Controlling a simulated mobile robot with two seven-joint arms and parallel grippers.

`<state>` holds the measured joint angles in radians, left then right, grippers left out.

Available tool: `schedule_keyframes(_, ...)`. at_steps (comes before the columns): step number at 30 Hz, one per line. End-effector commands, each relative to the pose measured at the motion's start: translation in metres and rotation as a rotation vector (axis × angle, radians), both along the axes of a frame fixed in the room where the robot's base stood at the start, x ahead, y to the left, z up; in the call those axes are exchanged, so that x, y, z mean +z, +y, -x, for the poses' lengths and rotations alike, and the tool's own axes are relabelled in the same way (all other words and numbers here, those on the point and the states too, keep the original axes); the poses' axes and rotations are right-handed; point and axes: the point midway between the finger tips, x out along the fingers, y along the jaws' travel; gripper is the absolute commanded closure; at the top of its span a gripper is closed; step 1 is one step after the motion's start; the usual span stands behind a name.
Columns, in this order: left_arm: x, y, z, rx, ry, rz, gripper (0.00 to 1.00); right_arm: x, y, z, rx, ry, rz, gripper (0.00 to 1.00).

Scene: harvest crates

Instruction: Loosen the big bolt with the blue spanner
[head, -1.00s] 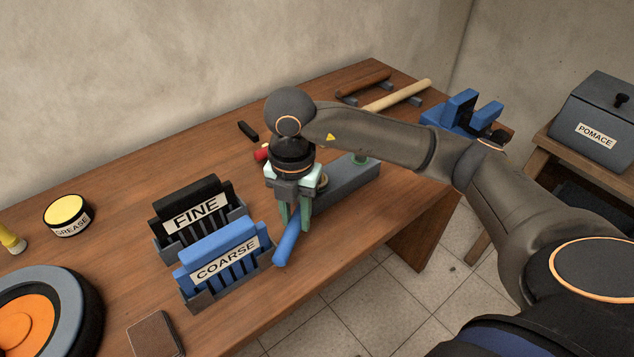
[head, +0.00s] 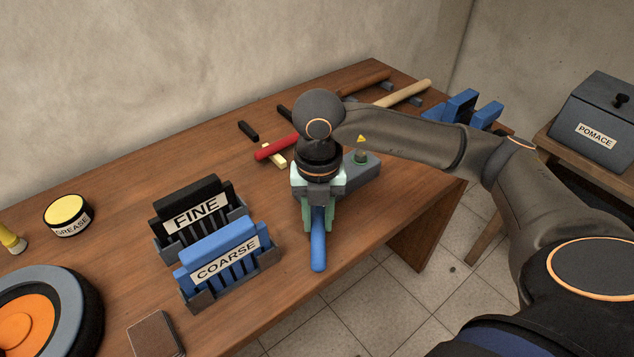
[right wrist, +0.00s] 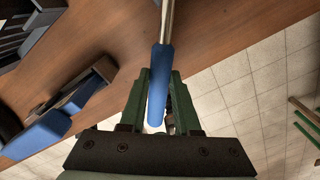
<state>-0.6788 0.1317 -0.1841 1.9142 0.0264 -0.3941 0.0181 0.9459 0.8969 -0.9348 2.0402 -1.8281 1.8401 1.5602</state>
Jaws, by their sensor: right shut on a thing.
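The blue spanner shows its blue handle (head: 318,250) in the head view, pointing to the front edge of the bench. The right wrist view shows the handle (right wrist: 159,85) and part of its metal shaft (right wrist: 167,22). My right gripper (head: 319,226) is shut on the handle, with a green finger on each side of it. The spanner's head and the block's left part are hidden by my gripper. My left gripper is out of view.
Racks labelled FINE (head: 197,213) and COARSE (head: 226,260) stand left of the gripper. A red-handled tool (head: 274,148) lies behind it. A blue vise-like tool (head: 462,108) is at the bench's right end. Bare bench lies between the COARSE rack and the spanner.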

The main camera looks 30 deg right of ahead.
Motion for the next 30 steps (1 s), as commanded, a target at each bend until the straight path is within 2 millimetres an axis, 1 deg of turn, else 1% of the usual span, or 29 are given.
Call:
schedule_keyframes(1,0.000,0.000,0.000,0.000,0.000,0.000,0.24,-0.001,-0.004,0.002,0.013,0.004,0.005,1.00)
schedule_keyframes(12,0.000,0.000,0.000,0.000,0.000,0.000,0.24,-0.001,-0.016,0.009,0.129,0.006,0.004,1.00)
schedule_keyframes(26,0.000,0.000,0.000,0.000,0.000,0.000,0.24,-0.001,-0.018,0.010,0.152,0.006,0.005,1.00)
schedule_keyframes(30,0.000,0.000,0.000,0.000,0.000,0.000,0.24,-0.001,-0.022,0.012,0.181,0.007,0.005,1.00)
